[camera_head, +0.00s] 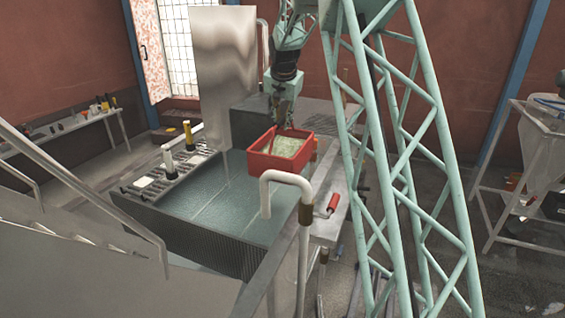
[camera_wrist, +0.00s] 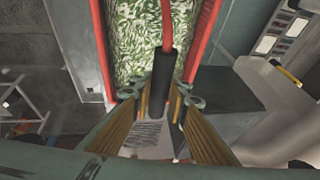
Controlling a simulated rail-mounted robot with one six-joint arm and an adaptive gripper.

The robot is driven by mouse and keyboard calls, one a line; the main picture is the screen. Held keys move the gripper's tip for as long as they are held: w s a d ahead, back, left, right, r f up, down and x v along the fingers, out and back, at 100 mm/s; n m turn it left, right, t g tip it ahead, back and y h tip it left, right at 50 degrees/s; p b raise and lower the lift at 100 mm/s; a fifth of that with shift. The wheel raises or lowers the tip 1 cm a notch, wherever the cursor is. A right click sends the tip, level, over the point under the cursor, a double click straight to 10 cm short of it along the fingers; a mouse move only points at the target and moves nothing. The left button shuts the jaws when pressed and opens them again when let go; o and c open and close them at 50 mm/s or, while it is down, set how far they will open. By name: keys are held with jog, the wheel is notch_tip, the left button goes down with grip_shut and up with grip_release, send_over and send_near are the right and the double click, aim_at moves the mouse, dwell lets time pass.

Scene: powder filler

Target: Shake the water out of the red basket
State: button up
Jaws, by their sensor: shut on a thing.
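The red basket (camera_head: 272,166) hangs roughly level above the right part of the tank (camera_head: 205,212) in the head view. It holds a chopped green and white filling (camera_head: 287,148), which fills much of the wrist view (camera_wrist: 133,40). My gripper (camera_head: 282,122) is over the basket. In the wrist view my gripper (camera_wrist: 167,92) is shut on the black grip of the basket's handle (camera_wrist: 168,68), and red walls (camera_wrist: 205,55) show on both sides. No falling water can be made out. The basket's underside is hidden.
A tall metal panel (camera_head: 224,75) rises behind the tank. Slatted racks with bottles (camera_head: 168,172) line its left side. A stair rail is at left.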

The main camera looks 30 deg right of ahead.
jog(key=shift+w+f+b, duration=0.1)
jog(key=shift+f+b, duration=0.5)
jog(key=shift+f, duration=0.65)
jog(key=shift+r, duration=0.1)
jog(key=shift+r+p, duration=1.15)
jog(key=shift+r, duration=1.05)
jog(key=shift+f, duration=0.15)
jog(key=shift+f+b, duration=1.3)
jog(key=shift+f, duration=0.85)
jog(key=shift+r+p, duration=1.15)
jog(key=shift+r, duration=1.15)
jog(key=shift+f, duration=0.15)
